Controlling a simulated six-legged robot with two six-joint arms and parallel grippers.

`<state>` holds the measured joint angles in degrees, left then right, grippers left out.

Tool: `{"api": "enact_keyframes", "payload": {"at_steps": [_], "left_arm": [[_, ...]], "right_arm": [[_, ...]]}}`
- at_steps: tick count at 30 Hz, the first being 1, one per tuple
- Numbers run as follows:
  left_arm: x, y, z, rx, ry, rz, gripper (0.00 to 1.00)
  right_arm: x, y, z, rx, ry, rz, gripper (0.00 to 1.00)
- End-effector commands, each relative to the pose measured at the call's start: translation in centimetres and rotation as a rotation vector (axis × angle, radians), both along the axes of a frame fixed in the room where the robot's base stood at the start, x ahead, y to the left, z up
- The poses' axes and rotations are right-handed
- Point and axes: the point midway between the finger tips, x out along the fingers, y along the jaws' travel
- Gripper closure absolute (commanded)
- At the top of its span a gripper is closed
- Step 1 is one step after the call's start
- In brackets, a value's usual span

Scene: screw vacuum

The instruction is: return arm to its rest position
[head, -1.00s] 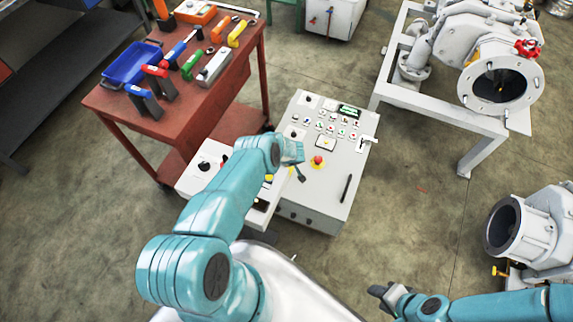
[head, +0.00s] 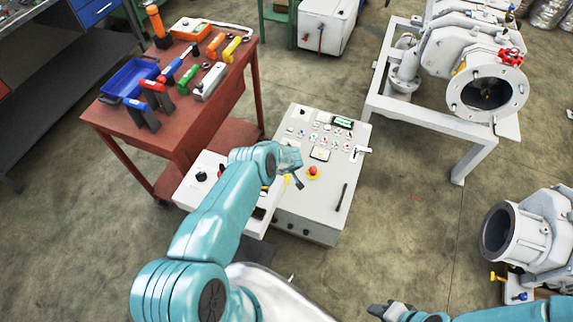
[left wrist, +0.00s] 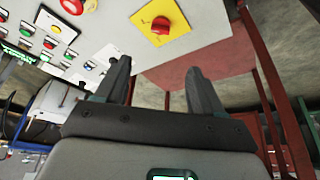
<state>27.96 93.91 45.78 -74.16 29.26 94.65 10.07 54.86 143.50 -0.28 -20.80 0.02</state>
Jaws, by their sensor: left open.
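My left arm reaches up from the bottom left in the head view. Its left gripper (head: 297,178) is over the grey control console (head: 305,205), between the lower side box and the main panel. In the left wrist view the two dark fingers of the left gripper (left wrist: 160,78) are apart with nothing between them. Beyond them is a red rotary knob (left wrist: 160,26) on a yellow plate. My right gripper (head: 380,310) is low at the bottom edge of the head view, apart from everything; its jaws are too small to judge.
The console has a red emergency button (head: 313,172) and a black handle (head: 341,197). A red tool table (head: 185,130) with a blue bin (head: 130,77) stands at upper left. White pump machinery stands on a frame (head: 430,125) at right. Floor between is open.

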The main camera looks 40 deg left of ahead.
Motion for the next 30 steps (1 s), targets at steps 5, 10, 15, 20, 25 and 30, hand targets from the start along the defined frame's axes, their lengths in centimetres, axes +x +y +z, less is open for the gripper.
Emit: {"api": "enact_keyframes", "payload": {"at_steps": [5,10,15,20,25,30], "left_arm": [[0.0,0.0,0.0,0.0,0.0,0.0,0.32],[1.0,-0.3,0.3,0.005,-0.014,-0.013,0.32],[4.9,-1.5,4.2,0.013,-0.068,-0.058,0.32],[2.9,-7.8,5.3,-0.138,-0.013,-0.086,0.32],[-2.7,-16.4,6.4,-0.35,0.077,-0.209,0.32],[-11.9,-24.6,8.8,-0.559,0.154,-0.376,0.32]], "right_arm": [[0.0,0.0,0.0,0.0,0.0,0.0,0.57],[0.0,0.0,-0.5,0.0,0.0,0.0,0.57],[0.0,0.0,-2.0,0.0,0.0,0.0,0.57],[0.0,0.0,-3.2,0.0,0.0,0.0,0.57],[0.0,0.0,-4.4,0.0,0.0,0.0,0.57],[0.0,0.0,-5.4,0.0,0.0,0.0,0.57]]}}
